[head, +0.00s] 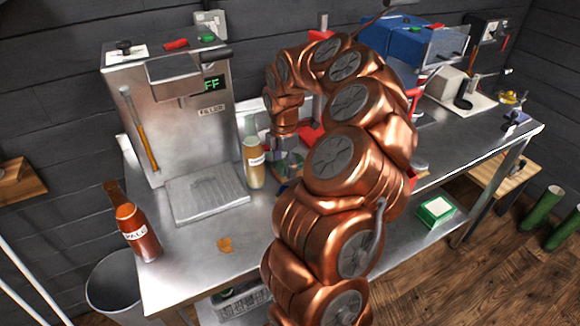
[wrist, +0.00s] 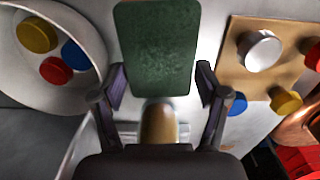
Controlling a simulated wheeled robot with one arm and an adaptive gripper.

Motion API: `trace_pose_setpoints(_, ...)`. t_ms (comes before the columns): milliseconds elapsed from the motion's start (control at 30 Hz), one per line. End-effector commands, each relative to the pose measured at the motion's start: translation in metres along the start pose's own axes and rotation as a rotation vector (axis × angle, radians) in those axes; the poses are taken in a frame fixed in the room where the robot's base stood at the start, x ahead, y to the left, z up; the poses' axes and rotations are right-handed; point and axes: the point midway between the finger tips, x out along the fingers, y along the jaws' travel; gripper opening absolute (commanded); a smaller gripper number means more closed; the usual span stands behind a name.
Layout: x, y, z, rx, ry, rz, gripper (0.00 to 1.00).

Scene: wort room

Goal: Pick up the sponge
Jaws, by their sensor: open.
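The sponge (wrist: 157,45) shows in the wrist view as a dark green, rough-faced rectangle at top centre. My gripper (wrist: 161,82) is open, with one fingertip near each side of the sponge's lower part. A narrow gap shows at each side, and I cannot tell whether the fingers are level with it in height.
A white bowl (wrist: 88,25) with coloured caps lies left of the sponge, and a wooden board (wrist: 240,82) with caps lies right. The steel bench (head: 200,275) holds a filler machine (head: 205,135), an amber bottle (head: 138,235) and a clear bottle (head: 254,165) close to my gripper.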

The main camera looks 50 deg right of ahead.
Motion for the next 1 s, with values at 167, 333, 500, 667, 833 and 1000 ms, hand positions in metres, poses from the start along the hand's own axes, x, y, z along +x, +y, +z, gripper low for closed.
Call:
trace_pose_setpoints(167, 0.000, 0.000, 0.000, 0.000, 0.000, 0.000, 0.62)
trace_pose_setpoints(333, 0.000, 0.000, 0.000, 0.000, 0.000, -0.001, 0.55)
trace_pose_setpoints(500, 0.000, 0.000, 0.000, 0.000, 0.000, -0.001, 0.55)
trace_pose_setpoints(667, -0.008, 0.001, 0.000, 0.000, -0.002, 0.002, 0.55)
trace_pose_setpoints(833, -0.035, 0.002, 0.001, 0.002, -0.004, 0.005, 0.55)
trace_pose_setpoints(1000, -0.064, 0.002, 0.001, 0.002, -0.003, 0.005, 0.55)
